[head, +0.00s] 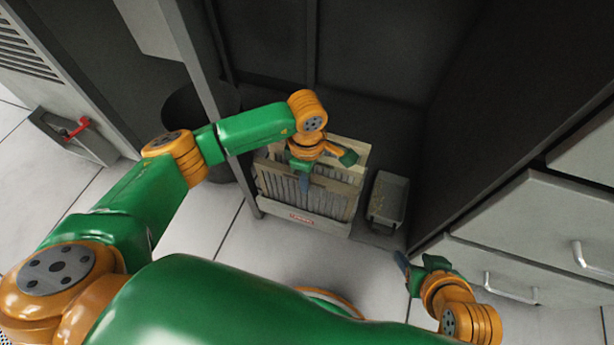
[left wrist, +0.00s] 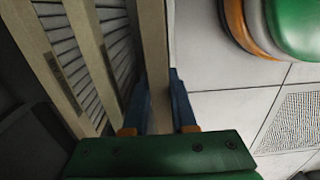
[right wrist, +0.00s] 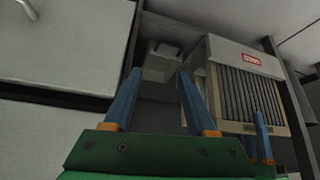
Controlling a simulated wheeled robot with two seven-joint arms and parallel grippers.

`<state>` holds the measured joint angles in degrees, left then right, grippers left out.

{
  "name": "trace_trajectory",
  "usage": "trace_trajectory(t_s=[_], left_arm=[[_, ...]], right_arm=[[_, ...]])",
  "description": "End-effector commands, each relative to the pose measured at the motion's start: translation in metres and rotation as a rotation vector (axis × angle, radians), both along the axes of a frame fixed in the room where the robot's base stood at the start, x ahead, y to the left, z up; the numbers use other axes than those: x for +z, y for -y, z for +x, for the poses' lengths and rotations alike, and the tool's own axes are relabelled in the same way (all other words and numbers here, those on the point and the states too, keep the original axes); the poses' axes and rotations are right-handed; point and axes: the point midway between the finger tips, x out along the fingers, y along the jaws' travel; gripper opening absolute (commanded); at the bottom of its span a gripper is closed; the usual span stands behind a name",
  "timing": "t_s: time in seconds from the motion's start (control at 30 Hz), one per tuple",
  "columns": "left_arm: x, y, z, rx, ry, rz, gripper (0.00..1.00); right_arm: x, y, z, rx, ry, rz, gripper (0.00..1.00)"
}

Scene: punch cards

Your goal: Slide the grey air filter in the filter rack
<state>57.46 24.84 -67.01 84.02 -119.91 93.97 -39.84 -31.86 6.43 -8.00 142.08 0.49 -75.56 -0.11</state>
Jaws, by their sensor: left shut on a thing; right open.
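The filter rack (head: 312,217) stands on the floor at the cabinet opening, with a pale front wall and red label; it also shows in the right wrist view (right wrist: 225,55). Pleated filters in beige frames stand in it. The grey air filter (head: 335,203) is at the front, upright, its lower part behind the front wall. My left gripper (head: 304,180) is shut on its top frame bar (left wrist: 154,50), a finger on each side in the left wrist view. How deep the filter sits is hidden. My right gripper (head: 417,266) is open and empty, right of and nearer than the rack.
A small grey bin (head: 388,196) stands close to the rack's right side. White drawers (head: 535,235) with bar handles line the right. A cabinet post (head: 222,120) rises left of the rack, by a dark round container (head: 185,108). The tiled floor in front is clear.

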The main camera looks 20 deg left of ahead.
Motion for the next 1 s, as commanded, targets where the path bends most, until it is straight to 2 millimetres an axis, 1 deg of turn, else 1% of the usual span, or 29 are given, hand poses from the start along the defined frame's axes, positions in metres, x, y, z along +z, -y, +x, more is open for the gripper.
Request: trace_trajectory(t_s=[0.03, 0.1, 0.47, 1.0], left_arm=[[-0.004, 0.0, 0.0, 0.0, 0.0, 0.0, 0.0], [-0.006, 0.0, 0.0, 0.0, 0.0, 0.0, 0.0], [-0.006, 0.0, 0.0, 0.0, 0.0, 0.0, 0.0], [-0.026, 0.0, 0.0, 0.001, 0.0, 0.0, 0.0]], right_arm=[[-0.004, 0.0, 0.0, 0.0, 0.0, 0.0, 0.57], [-0.006, 0.0, 0.0, 0.0, 0.0, 0.0, 0.57], [-0.006, 0.0, 0.0, 0.0, 0.0, 0.0, 0.57], [-0.024, 0.0, 0.0, 0.0, 0.0, 0.0, 0.57]])
